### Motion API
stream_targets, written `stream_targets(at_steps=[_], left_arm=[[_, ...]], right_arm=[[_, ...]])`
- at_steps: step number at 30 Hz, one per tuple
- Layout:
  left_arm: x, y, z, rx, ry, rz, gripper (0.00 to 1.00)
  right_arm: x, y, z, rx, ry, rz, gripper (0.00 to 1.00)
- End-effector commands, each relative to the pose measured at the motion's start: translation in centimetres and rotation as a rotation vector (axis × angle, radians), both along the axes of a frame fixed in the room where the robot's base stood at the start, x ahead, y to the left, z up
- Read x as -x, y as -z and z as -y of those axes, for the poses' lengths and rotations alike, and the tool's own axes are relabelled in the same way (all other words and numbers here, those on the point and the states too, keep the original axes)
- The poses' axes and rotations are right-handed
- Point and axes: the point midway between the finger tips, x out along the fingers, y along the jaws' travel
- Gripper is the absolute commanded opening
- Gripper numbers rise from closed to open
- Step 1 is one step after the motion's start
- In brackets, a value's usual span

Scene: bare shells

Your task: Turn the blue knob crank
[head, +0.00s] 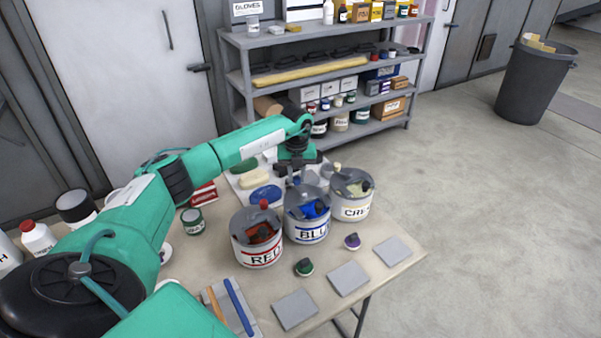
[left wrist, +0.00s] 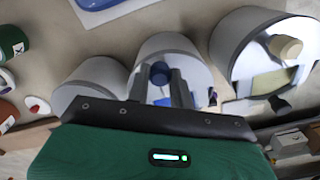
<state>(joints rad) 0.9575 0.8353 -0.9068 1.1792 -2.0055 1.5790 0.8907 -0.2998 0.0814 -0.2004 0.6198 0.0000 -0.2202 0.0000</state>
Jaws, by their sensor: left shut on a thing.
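The blue can (head: 307,230), labelled BLUE, stands on the table between two similar cans. It has a grey lid with an opening that shows blue inside. My left gripper (head: 297,179) comes down over the back of its lid, fingers pointing down. In the left wrist view the dark blue knob (left wrist: 159,72) sits between the two grey fingers of my left gripper (left wrist: 168,82), which are shut on it. The crank arm below the knob is mostly hidden by the fingers. My right gripper is in neither view.
The red can (head: 258,255) stands left of the blue can and the cream can (head: 352,210) right of it, both close by. Small green and purple knobbed jars and several grey tiles (head: 348,278) lie in front. A loaded shelf (head: 240,85) stands behind.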

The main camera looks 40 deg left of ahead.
Motion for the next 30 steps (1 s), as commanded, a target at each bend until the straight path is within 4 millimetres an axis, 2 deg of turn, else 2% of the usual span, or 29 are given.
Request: stream_targets(at_steps=[15, 21, 30], left_arm=[[1.9, -0.2, -0.4, 0.000, -0.460, 0.000, 0.00], [2.4, -0.2, -0.4, 0.000, -0.581, 0.002, 0.00], [2.8, -0.1, -0.3, 0.000, -0.673, 0.002, 0.00]], right_arm=[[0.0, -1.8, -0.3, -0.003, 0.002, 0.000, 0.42], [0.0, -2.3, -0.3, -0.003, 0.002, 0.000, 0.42], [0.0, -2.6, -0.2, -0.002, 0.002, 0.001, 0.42]])
